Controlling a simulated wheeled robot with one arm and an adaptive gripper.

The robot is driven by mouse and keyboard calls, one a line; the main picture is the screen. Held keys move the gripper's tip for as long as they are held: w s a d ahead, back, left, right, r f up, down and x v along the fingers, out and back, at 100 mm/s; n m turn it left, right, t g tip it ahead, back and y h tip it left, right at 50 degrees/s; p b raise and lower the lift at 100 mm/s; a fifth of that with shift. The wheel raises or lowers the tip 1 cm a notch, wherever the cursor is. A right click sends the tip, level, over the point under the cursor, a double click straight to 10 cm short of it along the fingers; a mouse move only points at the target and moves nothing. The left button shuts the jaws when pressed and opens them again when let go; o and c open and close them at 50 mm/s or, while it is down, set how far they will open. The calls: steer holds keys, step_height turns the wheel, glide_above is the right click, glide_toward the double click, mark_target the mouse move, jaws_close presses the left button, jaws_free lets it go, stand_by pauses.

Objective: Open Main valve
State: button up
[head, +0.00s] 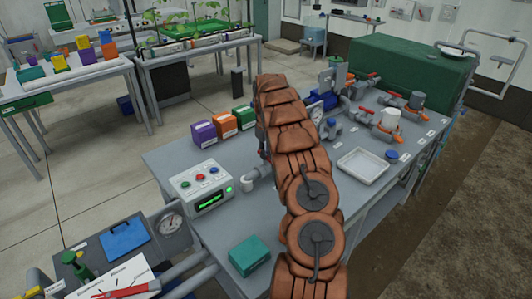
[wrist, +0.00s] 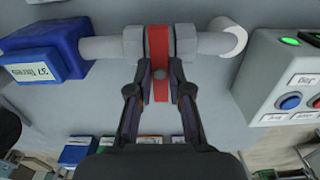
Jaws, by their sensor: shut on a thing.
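In the wrist view a grey valve body (wrist: 133,42) sits on a light pipe (wrist: 101,48) that runs across the picture. Its red lever (wrist: 158,40) stands across the pipe line, roughly at a right angle to it. I cannot read a label naming this valve. My gripper (wrist: 160,80) is shut on the red lever, one finger on each side, below the pipe in the picture. In the head view my arm covers the gripper and this valve; only a pale pipe elbow (head: 250,181) shows beside it.
A control box (wrist: 290,80) with buttons is close on the right, and a blue labelled block (wrist: 45,52) on the left. In the head view, red-handled valves (head: 388,127), a white tray (head: 362,167) and a teal box (head: 249,255) stand on the grey bench (head: 240,222).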

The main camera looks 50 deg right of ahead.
steer(key=shift+f+b, duration=0.1)
steer(key=shift+b, duration=0.35)
jaws_close()
steer(key=shift+a+f+n+b, duration=0.1)
steer(key=shift+f+n+b, duration=0.05)
steer(key=shift+n+b, duration=1.35)
steer(key=shift+b, duration=0.1)
steer(key=n+b, duration=0.4)
steer(key=n, duration=0.1)
steer(key=n+b, duration=0.2)
steer(key=n, duration=0.5)
steer(key=n+b, duration=0.1)
steer(key=n, duration=0.1)
steer(key=shift+r+n, duration=0.2)
steer(key=shift+n, duration=0.5)
